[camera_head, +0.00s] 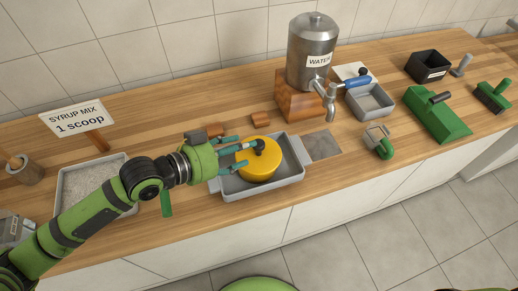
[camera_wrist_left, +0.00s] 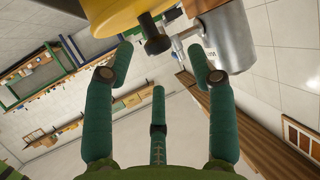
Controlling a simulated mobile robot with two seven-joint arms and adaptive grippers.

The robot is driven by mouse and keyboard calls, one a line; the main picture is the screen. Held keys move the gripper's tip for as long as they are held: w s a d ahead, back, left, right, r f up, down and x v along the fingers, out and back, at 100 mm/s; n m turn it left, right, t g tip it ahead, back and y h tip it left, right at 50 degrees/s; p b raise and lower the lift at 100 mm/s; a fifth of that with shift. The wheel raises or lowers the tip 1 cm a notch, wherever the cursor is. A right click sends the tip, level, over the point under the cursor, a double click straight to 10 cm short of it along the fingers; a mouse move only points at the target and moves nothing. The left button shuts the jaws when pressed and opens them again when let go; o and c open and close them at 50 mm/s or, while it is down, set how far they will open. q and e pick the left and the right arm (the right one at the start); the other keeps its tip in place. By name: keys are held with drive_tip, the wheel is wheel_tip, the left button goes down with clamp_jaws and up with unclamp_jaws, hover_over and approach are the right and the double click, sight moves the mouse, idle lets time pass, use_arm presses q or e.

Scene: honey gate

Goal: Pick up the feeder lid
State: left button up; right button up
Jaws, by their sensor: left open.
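The feeder lid appears to be the round yellow piece (camera_head: 259,168) with a dark knob (camera_head: 260,146), in a grey tray (camera_head: 297,179). Whether a feeder body lies under it is hidden. My left gripper (camera_head: 243,153) reaches in from the left with its teal fingers spread, close to the knob. In the left wrist view the yellow piece (camera_wrist_left: 117,13) is at the top edge, its black knob (camera_wrist_left: 155,40) just beyond the gap between the open fingers (camera_wrist_left: 160,58). The gripper holds nothing. My right gripper is not in view.
A steel water urn (camera_head: 312,45) stands behind on a wooden block, with a grey basin (camera_head: 369,104) beside it. A sign (camera_head: 77,117) and a white-filled tray (camera_head: 82,188) are at left. Green tools (camera_head: 437,115) are at right. The counter's front edge is near the tray.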

sight(252, 158)
use_arm(q)
drive_tip(key=x, duration=0.3)
drive_tip(key=shift+w+d+f+p, duration=0.1)
drive_tip(key=shift+d+p, duration=0.25)
drive_tip(key=shift+d, duration=0.05)
drive_tip(key=shift+f, duration=0.1)
clamp_jaws()
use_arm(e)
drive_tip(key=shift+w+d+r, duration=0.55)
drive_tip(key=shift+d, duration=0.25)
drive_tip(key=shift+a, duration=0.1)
